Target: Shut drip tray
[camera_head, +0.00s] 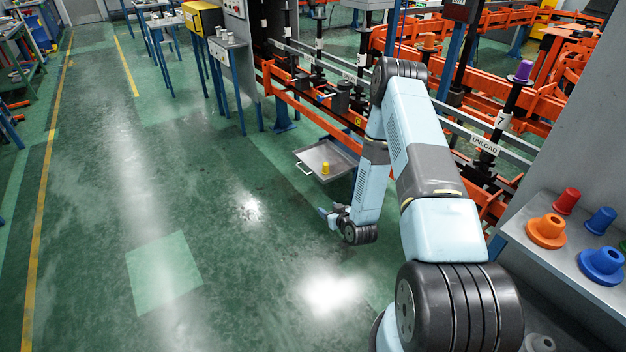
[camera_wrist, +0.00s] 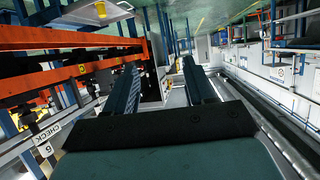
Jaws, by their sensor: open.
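The drip tray (camera_head: 318,155) is a shallow grey metal tray with a handle (camera_head: 303,168) on its left edge. It sticks out from beneath the orange frame, low over the floor, and a yellow cone-shaped piece (camera_head: 325,168) stands in it. In the wrist view the tray (camera_wrist: 82,14) shows at the upper left, with the yellow piece (camera_wrist: 100,10) on it. My gripper (camera_head: 328,211) is low and nearer the camera than the tray, clear of it. In the wrist view my gripper (camera_wrist: 161,80) is open, its two fingers apart with nothing between them.
The orange spindle frame (camera_head: 335,130) runs along the tray's right side. A shelf (camera_head: 560,255) with coloured cones stands at right, and a small table (camera_head: 228,42) stands beyond the tray. The green floor (camera_head: 215,200) left of the tray is open.

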